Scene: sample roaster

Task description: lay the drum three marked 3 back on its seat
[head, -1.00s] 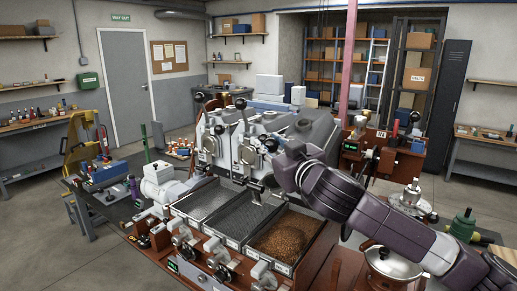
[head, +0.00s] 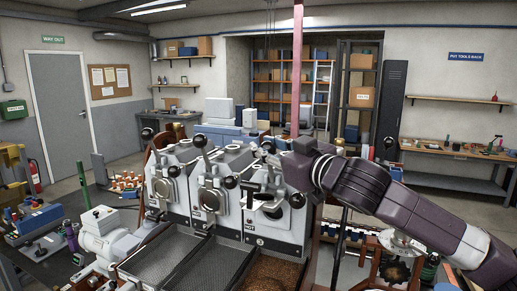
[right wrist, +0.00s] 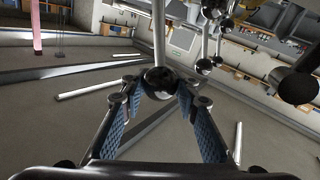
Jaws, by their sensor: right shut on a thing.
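Three grey roaster units stand side by side in the head view. The right-hand unit, drum three (head: 258,222), is partly covered by my right arm; I cannot read a 3 on it or tell exactly how its drum sits. My right gripper (head: 273,160) is in front of the upper part of this unit. In the right wrist view my right gripper (right wrist: 160,88) has its blue-padded fingers closed around a black ball knob (right wrist: 160,78) on a straight metal rod. My left gripper is not in view.
Below the units are two dark mesh trays and a tray of brown beans (head: 276,272). Other black ball levers (head: 200,140) stand close by on the left. A pink post (head: 297,70) rises behind. A white motor (head: 105,235) is at the left.

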